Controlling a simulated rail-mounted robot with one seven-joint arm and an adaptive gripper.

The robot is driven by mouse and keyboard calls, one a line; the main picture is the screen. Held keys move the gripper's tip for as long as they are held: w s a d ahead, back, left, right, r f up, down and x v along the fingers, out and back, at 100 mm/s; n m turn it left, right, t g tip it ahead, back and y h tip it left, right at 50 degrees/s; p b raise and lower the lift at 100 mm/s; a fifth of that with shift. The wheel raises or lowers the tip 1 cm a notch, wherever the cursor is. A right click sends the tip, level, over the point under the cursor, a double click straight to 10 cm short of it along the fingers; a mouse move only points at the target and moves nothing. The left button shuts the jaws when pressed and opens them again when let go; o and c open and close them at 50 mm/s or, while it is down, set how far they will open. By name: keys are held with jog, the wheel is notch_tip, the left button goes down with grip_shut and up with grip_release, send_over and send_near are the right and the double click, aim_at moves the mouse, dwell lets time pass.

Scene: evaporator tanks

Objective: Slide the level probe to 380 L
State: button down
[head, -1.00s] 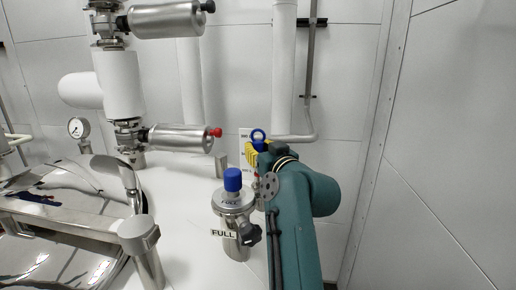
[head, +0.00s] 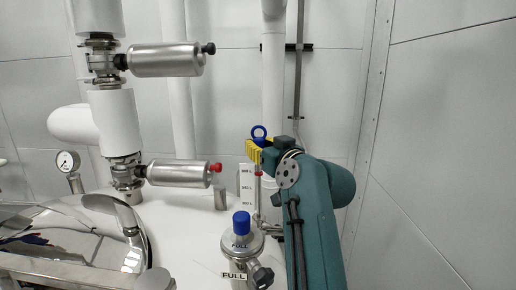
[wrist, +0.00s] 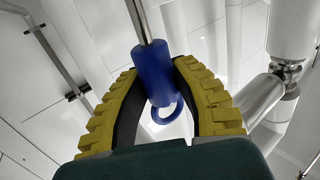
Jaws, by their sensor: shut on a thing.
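The level probe's blue handle (wrist: 154,75), with a ring at its end, sits between the yellow ribbed fingers of my gripper (wrist: 158,98) in the wrist view. My gripper is shut on it. A metal rod (wrist: 141,22) runs out of the handle. In the head view the blue ring (head: 259,132) stands just above my yellow fingers (head: 257,150). Below them the thin rod carries a red mark (head: 258,173), beside the upper part of a white scale plate (head: 246,187) with several litre labels. The label digits are too small to read surely.
A metal fitting with a blue cap (head: 241,223) and a "FULL" tag (head: 234,276) stands in front of the scale. A silver cylinder with a red knob (head: 180,173) is to the left, near a pressure gauge (head: 67,161). The wall on the right is bare.

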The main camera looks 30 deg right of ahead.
jog(key=c, duration=0.8)
grip_release()
jog(key=shift+s, duration=0.1)
jog(key=s, duration=1.1)
jog(key=shift+s+d, duration=0.25)
jog(key=shift+s, duration=0.15)
